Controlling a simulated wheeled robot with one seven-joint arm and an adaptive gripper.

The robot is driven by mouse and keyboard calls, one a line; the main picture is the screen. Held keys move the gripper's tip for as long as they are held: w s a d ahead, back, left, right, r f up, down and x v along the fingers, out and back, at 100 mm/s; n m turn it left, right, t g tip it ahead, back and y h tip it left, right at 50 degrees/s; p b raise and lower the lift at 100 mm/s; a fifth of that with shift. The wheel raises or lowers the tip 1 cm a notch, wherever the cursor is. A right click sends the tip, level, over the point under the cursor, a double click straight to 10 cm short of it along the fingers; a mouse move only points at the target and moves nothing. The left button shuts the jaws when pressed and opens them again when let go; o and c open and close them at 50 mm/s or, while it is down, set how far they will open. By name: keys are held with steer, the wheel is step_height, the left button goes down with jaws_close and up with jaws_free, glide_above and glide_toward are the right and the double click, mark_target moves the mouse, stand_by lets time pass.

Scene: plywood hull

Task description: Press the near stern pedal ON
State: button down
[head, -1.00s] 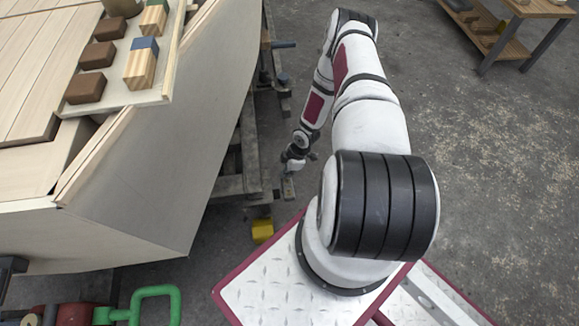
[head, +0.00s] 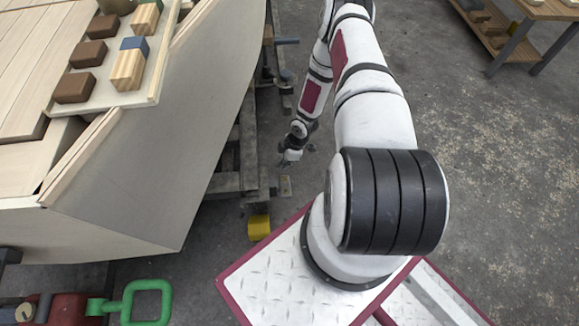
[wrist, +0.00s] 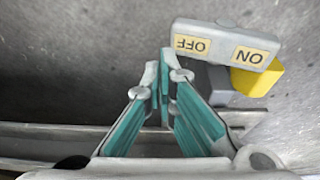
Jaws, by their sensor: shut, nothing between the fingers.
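The pedal (wrist: 225,43) is a grey rocker bar with yellow OFF and ON labels, upside down in the wrist view. OFF is on the left and ON on the right, beside a yellow block (wrist: 258,78). In the head view the pedal (head: 285,186) is a small grey piece on the floor beside the hull. My gripper (wrist: 163,72) is shut and empty, its tips beside the OFF end in the picture. I cannot tell whether they touch it. In the head view my gripper (head: 289,157) is small, just beyond the pedal. Which way the rocker is tilted is unclear.
The plywood hull (head: 165,165) fills the left, with a grey metal stand (head: 232,182) along its side. The yellow block (head: 259,227) lies nearer my base. A green handle (head: 147,302) is at the bottom left. Concrete floor on the right is clear up to a wooden table (head: 545,8).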

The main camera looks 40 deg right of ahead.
steer(key=w+d+r+p, duration=0.1)
steer(key=d+r, duration=0.3)
steer(key=r, duration=0.5)
steer(key=shift+r+p, duration=0.25)
steer(key=shift+p, duration=0.65)
steer(key=shift+d, duration=0.1)
